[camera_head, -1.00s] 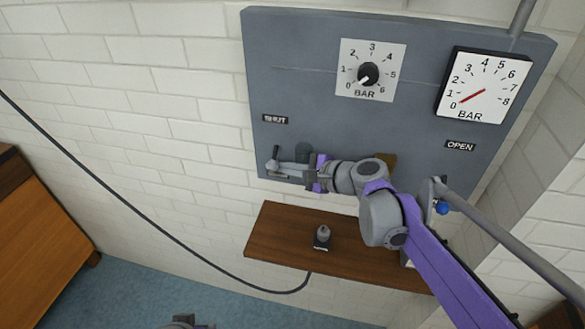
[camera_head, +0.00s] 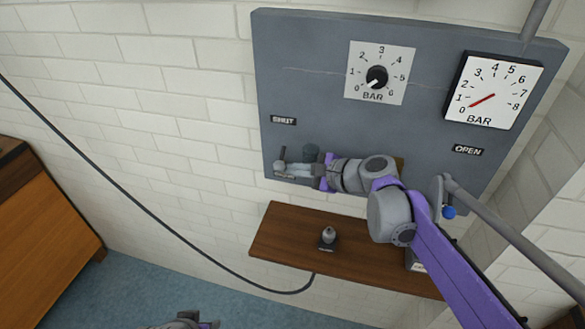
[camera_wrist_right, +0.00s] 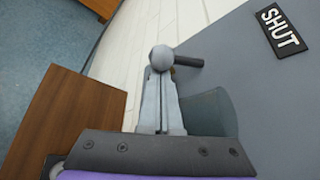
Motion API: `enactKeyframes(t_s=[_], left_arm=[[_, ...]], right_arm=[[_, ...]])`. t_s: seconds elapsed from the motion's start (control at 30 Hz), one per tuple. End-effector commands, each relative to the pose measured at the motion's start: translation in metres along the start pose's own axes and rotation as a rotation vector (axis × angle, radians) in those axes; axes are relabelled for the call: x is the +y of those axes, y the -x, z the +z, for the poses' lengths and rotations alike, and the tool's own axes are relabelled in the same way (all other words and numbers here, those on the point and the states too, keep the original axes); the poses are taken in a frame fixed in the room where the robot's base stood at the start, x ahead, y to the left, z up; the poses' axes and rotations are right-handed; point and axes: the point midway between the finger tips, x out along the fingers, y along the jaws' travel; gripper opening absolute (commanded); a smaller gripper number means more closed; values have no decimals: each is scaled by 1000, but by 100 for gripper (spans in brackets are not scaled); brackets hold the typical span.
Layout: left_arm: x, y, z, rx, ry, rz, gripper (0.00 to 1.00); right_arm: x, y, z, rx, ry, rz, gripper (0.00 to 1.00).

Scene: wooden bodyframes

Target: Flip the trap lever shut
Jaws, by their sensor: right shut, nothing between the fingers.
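The trap lever shows as a pale ball (camera_wrist_right: 162,58) with a short dark handle (camera_wrist_right: 188,62) at the lower left of the grey panel, below the SHUT label (camera_head: 284,120). In the head view its dark handle (camera_head: 284,152) points up. My right gripper (camera_head: 290,170) is shut and empty. In the right wrist view its pale fingers (camera_wrist_right: 160,92) lie together, with their tips right at the ball; I cannot tell whether they touch. A part of my left gripper (camera_head: 187,320) shows at the bottom edge; its fingers are unclear.
The panel (camera_head: 320,90) carries a dial knob (camera_head: 377,76), a pressure gauge (camera_head: 490,90) and an OPEN label (camera_head: 468,151). A grey cylinder (camera_wrist_right: 210,110) stands beside my fingers. A wooden shelf (camera_head: 283,235) below holds a small grey-topped object (camera_head: 328,238). A cable crosses the wall.

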Motion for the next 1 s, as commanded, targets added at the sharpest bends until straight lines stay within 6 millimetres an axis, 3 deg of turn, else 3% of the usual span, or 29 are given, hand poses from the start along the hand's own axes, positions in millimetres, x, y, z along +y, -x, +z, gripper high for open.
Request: enactKeyframes(t_s=[0.47, 1.0], left_arm=[[0, 4, -3, 2, 0, 0, 50], [0, 12, -10, 8, 0, 0, 50]], right_arm=[[-1, 4, 7, -1, -122, 71, 0], [-7, 15, 26, -1, -530, 310, 0]])
